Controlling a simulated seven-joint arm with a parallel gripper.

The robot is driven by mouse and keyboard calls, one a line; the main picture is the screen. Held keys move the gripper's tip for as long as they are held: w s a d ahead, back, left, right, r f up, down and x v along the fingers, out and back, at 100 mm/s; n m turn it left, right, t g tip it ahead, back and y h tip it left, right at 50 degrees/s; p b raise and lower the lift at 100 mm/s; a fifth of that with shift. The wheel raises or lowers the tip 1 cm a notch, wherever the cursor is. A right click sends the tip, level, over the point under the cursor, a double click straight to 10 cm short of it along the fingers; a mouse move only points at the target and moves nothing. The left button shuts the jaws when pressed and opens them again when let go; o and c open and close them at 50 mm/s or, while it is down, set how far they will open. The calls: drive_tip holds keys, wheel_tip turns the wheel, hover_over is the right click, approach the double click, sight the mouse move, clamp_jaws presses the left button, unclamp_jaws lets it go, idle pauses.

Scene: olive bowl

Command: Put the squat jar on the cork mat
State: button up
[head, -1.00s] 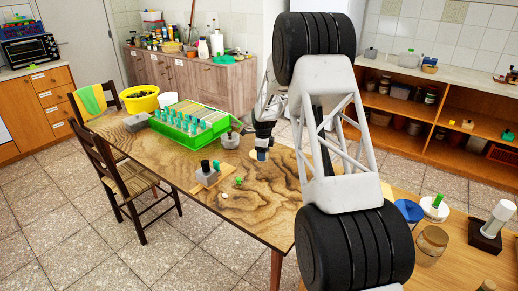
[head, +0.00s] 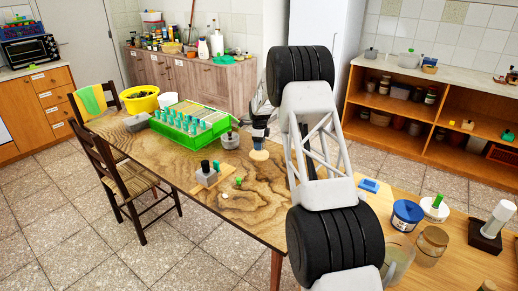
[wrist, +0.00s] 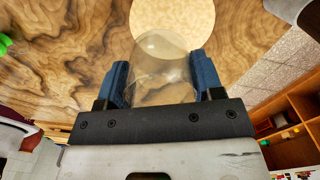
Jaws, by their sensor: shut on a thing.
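My gripper (wrist: 160,85) is shut on a clear glass jar, the squat jar (wrist: 163,72), which sits between its two blue fingers in the wrist view. The round pale cork mat (wrist: 185,14) lies on the wood-grained table past the jar; the jar's far end overlaps the mat's near edge in that view. In the head view my gripper (head: 259,140) is over the table, just above the mat (head: 259,155). The jar is hard to make out there, and I cannot tell whether it touches the mat or table.
A grey pot (head: 230,140) and a green rack (head: 190,122) stand left of the gripper. A block with a black-topped piece (head: 206,176) and a small green cube (head: 239,181) are nearer.

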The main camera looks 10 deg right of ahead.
drive_tip(key=shift+w, duration=0.9)
drive_tip(key=shift+f, duration=1.8)
drive_tip(key=shift+f, duration=0.1)
drive_tip(key=o, duration=1.2)
wheel_tip(320, 180, up, 12)
drive_tip(key=shift+r, duration=0.1)
